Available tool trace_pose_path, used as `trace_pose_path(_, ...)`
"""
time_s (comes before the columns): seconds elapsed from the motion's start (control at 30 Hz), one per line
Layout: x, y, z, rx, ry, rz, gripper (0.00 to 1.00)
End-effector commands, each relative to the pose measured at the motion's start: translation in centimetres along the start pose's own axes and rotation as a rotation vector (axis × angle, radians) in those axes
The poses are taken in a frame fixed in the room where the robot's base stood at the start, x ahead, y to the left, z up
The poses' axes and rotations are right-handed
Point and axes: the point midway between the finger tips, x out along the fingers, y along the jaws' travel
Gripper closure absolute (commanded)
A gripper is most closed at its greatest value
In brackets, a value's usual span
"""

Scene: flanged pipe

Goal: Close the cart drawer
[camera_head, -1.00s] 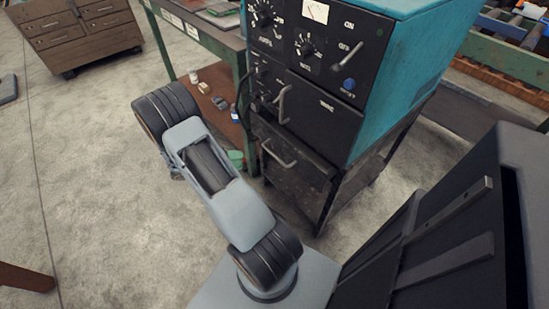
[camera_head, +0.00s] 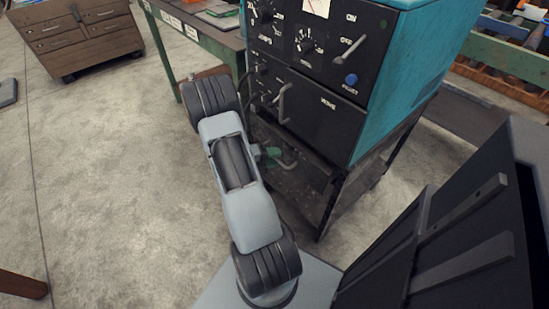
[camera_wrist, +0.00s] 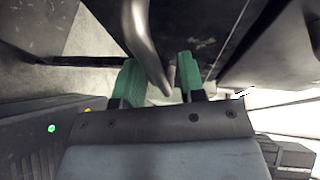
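The cart (camera_head: 330,115) is a teal and black welding-type unit in the head view. Its drawer (camera_head: 308,188) has a dark worn front below the black panel, with a metal bar handle (camera_head: 291,165). How far the drawer stands out is hard to tell. My gripper (camera_head: 273,153) is at this handle, its green fingertips partly hidden by my arm. In the wrist view my gripper (camera_wrist: 160,82) is open, with two green fingers apart. Contact cannot be told.
A green-framed workbench (camera_head: 205,32) stands left of the cart. A brown drawer cabinet (camera_head: 80,35) is at the back left. A roller conveyor (camera_head: 505,65) is at the upper right.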

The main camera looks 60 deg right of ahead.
Motion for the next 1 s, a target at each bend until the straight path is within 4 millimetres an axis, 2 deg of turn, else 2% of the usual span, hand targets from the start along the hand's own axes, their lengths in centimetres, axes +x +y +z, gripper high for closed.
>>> trace_pose_path(0.33, 0.20, -0.01, -0.01, 0.000, 0.000, 0.000, 0.64)
trace_pose_path(0.7, 0.19, -0.01, -0.01, 0.000, 0.000, 0.001, 0.99)
trace_pose_path(1.0, 0.19, 0.01, -0.01, 0.000, 0.000, 0.001, 1.00)
